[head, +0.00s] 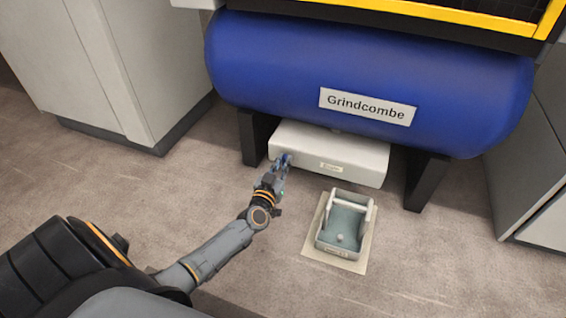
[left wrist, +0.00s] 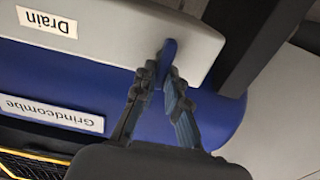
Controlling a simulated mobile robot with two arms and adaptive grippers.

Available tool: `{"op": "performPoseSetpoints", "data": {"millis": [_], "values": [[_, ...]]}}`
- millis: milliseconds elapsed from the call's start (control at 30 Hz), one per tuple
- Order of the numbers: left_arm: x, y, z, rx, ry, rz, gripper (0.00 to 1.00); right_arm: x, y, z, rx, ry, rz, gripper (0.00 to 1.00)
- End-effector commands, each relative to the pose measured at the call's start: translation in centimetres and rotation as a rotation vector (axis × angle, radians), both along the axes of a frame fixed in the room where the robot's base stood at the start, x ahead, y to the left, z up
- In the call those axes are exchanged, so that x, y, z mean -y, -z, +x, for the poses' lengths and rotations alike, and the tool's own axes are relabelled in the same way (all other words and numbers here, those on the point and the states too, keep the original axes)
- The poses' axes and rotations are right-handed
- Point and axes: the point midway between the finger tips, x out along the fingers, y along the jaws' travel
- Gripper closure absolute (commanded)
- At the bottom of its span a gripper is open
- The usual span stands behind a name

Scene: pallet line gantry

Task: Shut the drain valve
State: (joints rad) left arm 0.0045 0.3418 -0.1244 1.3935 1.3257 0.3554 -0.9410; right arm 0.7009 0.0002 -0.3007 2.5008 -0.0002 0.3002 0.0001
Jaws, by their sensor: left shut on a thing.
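The drain housing (head: 340,152) is a light grey box under the blue tank, with a small label on its front face. In the left wrist view, which is upside down, that label reads "Drain" (left wrist: 47,21). A blue valve handle (left wrist: 169,50) sticks out from the housing near one end. My left gripper (left wrist: 161,73) has its two fingers on either side of this handle and is shut on it. In the head view my left gripper (head: 284,162) reaches the housing's left front, and its fingers mostly hide the handle. My right gripper is not in view.
The blue tank (head: 270,62) marked "Grindcombe" stands on dark legs (head: 425,180) either side of the housing. A grey-green tray with a handle (head: 340,228) sits on a pale mat (head: 318,248) on the floor in front. Grey cabinets (head: 105,60) stand left and right.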

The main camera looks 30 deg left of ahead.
Motion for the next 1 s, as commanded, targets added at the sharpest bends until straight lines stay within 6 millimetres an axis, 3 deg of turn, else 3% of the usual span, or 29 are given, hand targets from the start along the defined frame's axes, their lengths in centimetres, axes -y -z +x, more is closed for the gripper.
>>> {"op": "performPoseSetpoints", "data": {"millis": [367, 1000], "values": [[-0.13, -0.02, -0.08, 0.038, 0.001, -0.165, 1.0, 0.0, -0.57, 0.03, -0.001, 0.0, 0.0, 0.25], [-0.9, 0.52, -0.27, 0.178, 0.0, -0.744, 1.0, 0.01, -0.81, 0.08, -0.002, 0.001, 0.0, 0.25]]}}
